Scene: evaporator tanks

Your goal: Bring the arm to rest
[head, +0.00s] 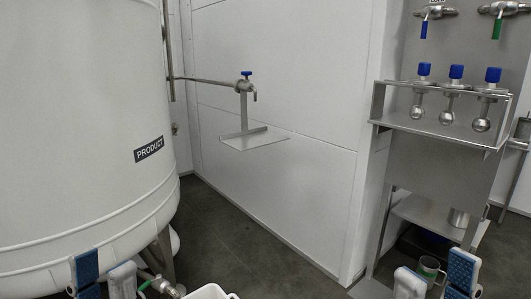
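My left gripper (104,273) is at the bottom left, in front of the large white tank (85,110) with the PRODUCT label (149,149). Its two blue-and-white fingers stand apart, with nothing visible between them. My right gripper (435,276) is at the bottom right, below the metal stand. Its fingers are also apart.
A sampling valve with a blue handle (246,74) sits above a small wall shelf (256,140). A white container (211,292) is at the bottom edge. The dark floor (235,240) between is clear.

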